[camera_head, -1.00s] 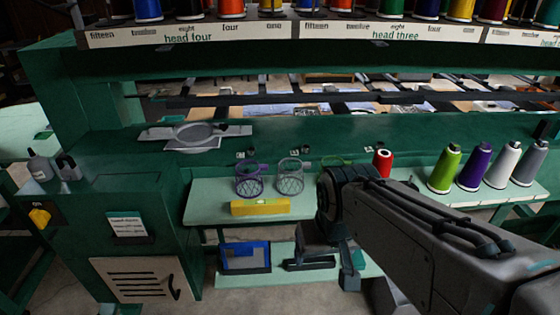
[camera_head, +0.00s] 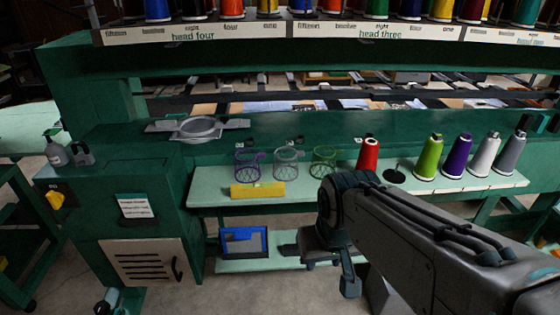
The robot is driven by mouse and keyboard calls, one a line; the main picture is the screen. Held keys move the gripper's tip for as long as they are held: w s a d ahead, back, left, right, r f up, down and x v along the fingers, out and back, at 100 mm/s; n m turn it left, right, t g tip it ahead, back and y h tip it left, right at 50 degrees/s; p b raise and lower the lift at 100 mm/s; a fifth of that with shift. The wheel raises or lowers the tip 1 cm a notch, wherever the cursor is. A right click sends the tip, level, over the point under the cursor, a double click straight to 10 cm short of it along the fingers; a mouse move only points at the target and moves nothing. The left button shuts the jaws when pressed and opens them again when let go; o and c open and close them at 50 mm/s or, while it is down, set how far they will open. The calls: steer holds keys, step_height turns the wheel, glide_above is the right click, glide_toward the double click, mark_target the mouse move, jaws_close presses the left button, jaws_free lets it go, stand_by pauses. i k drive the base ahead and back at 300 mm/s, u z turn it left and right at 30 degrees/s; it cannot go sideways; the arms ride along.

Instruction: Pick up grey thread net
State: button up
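The grey thread net (camera_head: 286,161) stands upright on the pale green shelf of the machine. It sits between a purple net (camera_head: 249,163) on its left and a green net (camera_head: 324,161) on its right, with small gaps on both sides. My gripper (camera_head: 330,267) hangs pointing down, to the right of the grey net and in front of the shelf in the picture. It is apart from the net. One fingertip shows clearly; the other blends with the dark background, so its opening is unclear. I see nothing held in it.
A yellow box (camera_head: 257,190) lies in front of the purple and grey nets. A red cone (camera_head: 369,155) stands right of the green net, with several more cones farther right. A blue-framed item (camera_head: 243,241) sits on the lower shelf. A grey hoop (camera_head: 196,129) lies at left.

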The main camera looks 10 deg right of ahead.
mark_target(299, 153)
steer(key=k, duration=1)
steer(key=u, duration=0.65)
steer(key=i, duration=1.5)
steer(key=z, duration=0.85)
steer(key=i, duration=0.5)
steer(key=z, duration=0.6)
